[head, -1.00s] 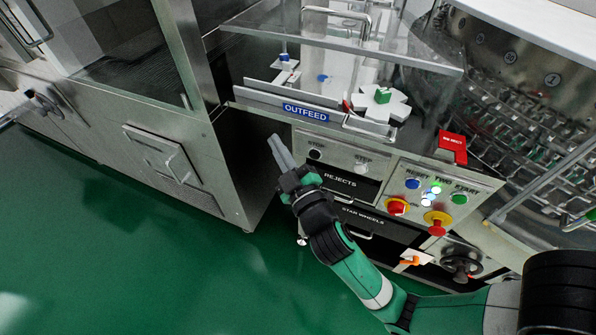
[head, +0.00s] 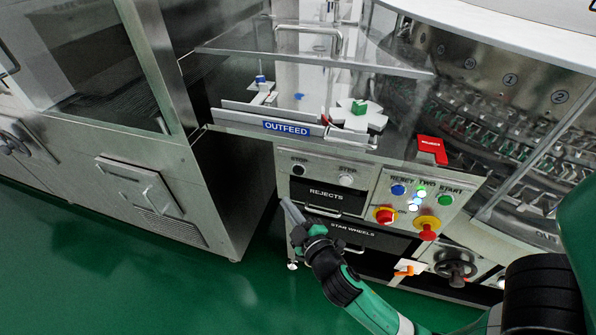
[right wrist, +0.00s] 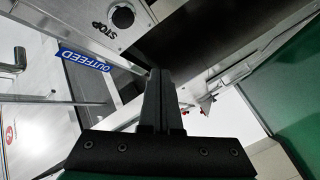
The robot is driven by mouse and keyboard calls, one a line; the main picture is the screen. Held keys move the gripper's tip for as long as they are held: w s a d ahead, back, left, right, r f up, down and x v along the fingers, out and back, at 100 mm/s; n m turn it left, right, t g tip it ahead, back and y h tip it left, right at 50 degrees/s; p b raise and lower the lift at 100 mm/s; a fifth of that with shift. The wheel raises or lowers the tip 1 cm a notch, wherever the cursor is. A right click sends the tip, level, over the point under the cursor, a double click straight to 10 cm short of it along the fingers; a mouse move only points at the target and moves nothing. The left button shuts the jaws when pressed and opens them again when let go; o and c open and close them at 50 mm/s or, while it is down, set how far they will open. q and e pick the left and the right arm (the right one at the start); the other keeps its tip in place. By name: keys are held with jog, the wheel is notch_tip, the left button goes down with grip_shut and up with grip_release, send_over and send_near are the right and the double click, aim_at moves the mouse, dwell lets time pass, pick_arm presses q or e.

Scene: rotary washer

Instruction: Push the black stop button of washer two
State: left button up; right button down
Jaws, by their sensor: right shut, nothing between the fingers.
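The black stop button (head: 298,170) sits under a STOP label at the left end of the steel panel below the OUTFEED sign. In the right wrist view, the round black button (right wrist: 122,17) shows upside down at the top beside its STOP label. My right gripper (head: 290,206) is shut and empty. In the head view its tips appear just below and slightly left of the button, apart from it. In the right wrist view, the closed fingers (right wrist: 158,78) point up the picture, below and right of the button. My left gripper is not in view.
A pale STEP button (head: 346,180) sits to the right. The panel marked TWO carries a blue reset button (head: 398,190), a green start button (head: 445,200) and red knobs on yellow. The REJECTS drawer (head: 328,195) is below the stop button. A steel cabinet (head: 165,190) stands left.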

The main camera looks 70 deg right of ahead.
aim_at(293, 172)
jog(key=d+p, duration=0.5)
jog(key=d, duration=0.3)
jog(key=shift+w, duration=0.3)
jog(key=shift+r, duration=0.1)
dwell(1.5)
jog(key=shift+d+p, duration=0.4)
jog(key=shift+d+p, duration=0.4)
jog(key=shift+p, duration=0.1)
dwell(0.5)
